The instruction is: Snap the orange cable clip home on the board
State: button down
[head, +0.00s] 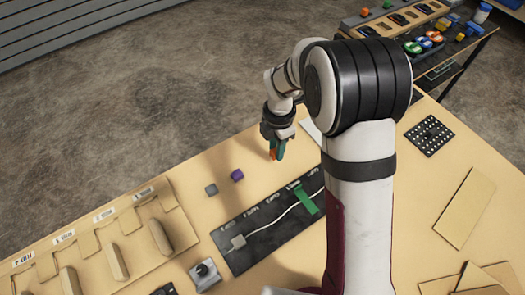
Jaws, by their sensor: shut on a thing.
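My gripper (277,148) points down above the table, beyond the far edge of the board. Part of the board's right side is hidden behind my arm.
A switch box (204,273) stands left of the board. A labelled wooden rack (115,240) fills the left. A black perforated plate (431,135) lies right of my arm.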

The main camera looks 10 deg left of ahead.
jog(key=s+d+r, duration=0.2)
jog(key=d, duration=0.5)
jog(key=s+d+r, duration=0.1)
jog(key=s+d, duration=0.1)
jog(key=d, duration=0.5)
jog(key=shift+n, duration=0.3)
jog(key=f, duration=0.5)
jog(key=shift+d+f, duration=0.1)
jog(key=shift+d, duration=0.1)
jog(key=shift+f, duration=0.5)
jog(key=shift+f, duration=1.1)
jog(key=c, duration=0.6)
grip_release()
